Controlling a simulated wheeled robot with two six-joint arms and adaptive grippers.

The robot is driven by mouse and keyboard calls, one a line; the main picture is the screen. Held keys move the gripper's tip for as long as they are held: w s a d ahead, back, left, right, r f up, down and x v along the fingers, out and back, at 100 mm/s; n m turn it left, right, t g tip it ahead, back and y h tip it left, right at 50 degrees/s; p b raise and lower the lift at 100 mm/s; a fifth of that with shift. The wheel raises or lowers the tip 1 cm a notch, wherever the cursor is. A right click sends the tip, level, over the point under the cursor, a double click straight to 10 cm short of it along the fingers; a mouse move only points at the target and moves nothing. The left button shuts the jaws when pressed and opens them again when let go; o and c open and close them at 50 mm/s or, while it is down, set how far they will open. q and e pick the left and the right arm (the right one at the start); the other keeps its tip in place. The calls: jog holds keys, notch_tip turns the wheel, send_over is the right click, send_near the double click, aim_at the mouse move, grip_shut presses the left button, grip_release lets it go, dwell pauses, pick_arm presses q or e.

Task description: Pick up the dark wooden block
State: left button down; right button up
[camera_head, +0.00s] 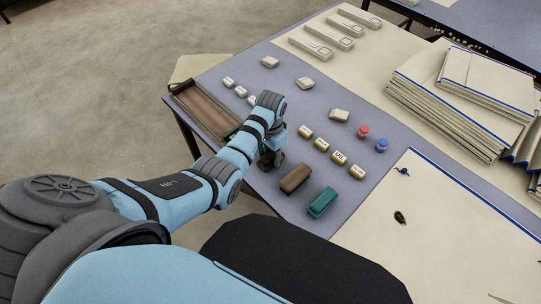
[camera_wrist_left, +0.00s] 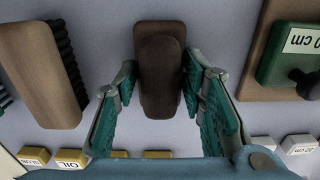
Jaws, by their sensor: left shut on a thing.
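The dark wooden block (camera_wrist_left: 160,65) is at the top middle of the left wrist view, a stepped brown piece with a darker raised part. My left gripper (camera_wrist_left: 158,85) is shut on it, with one teal-padded finger on each side. In the head view my left gripper (camera_head: 268,160) points down at the near edge of the table, and the arm mostly hides the block there. I cannot tell whether the block is clear of the tabletop. My right gripper is not in view.
A wooden tray (camera_head: 193,103) is on the left. Several small labelled blocks (camera_head: 322,144), a red peg (camera_head: 363,131) and a blue peg (camera_head: 382,146) stand nearby. Folded cloths (camera_head: 445,105) are stacked at right.

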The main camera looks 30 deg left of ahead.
pick_arm(q)
notch_tip(320, 180, up, 16)
jog(key=p, duration=0.6)
notch_tip(320, 180, up, 4)
jog(key=p, duration=0.3)
send_over(271, 153)
jog(key=c, duration=1.7)
grip_release()
jog(key=c, duration=0.3)
jog(key=shift+c, duration=0.2)
